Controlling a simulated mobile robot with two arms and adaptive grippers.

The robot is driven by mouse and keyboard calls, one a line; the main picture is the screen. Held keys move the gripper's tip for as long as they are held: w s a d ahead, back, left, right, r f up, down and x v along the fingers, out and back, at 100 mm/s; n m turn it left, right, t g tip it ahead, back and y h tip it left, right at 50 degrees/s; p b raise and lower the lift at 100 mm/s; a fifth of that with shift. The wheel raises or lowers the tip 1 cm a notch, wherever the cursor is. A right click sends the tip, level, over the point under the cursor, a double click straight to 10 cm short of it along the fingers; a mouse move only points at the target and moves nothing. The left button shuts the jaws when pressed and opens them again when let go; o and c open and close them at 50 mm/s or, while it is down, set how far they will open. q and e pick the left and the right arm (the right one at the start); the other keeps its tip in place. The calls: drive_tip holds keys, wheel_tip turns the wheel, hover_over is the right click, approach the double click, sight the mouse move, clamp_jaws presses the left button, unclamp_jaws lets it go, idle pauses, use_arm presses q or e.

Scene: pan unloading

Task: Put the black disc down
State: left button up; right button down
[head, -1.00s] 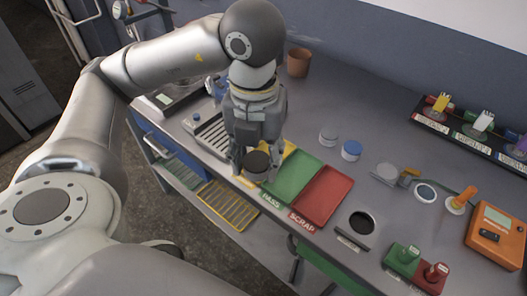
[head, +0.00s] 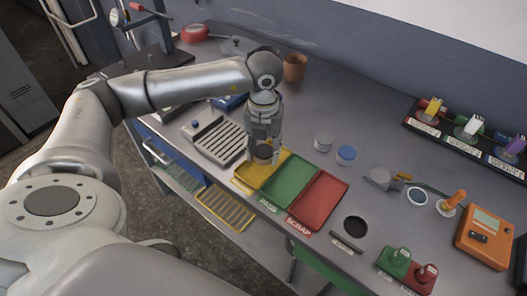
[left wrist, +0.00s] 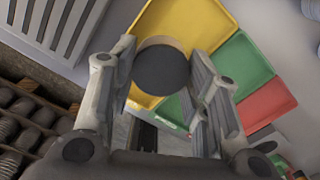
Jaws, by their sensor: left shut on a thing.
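The black disc (head: 264,152) is a short dark cylinder with a pale side. My left gripper (head: 263,150) is shut on it, above the yellow tray (head: 278,166). In the left wrist view the dark face of the disc (left wrist: 161,70) sits between the two fingers, with the yellow tray (left wrist: 205,22) behind it. I cannot tell whether the disc touches the tray. My right gripper is not in view.
The green PASS tray (head: 289,182) and the red SCRAP tray (head: 318,201) lie right of the yellow one. A slotted grey rack (head: 220,142) is close on the left. The table's front edge is near.

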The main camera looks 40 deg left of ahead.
use_arm(q)
drive_tip(key=shift+f, duration=0.9)
drive_tip(key=shift+f, duration=0.2)
drive_tip(key=o, duration=1.1)
drive_tip(key=shift+r, duration=0.1)
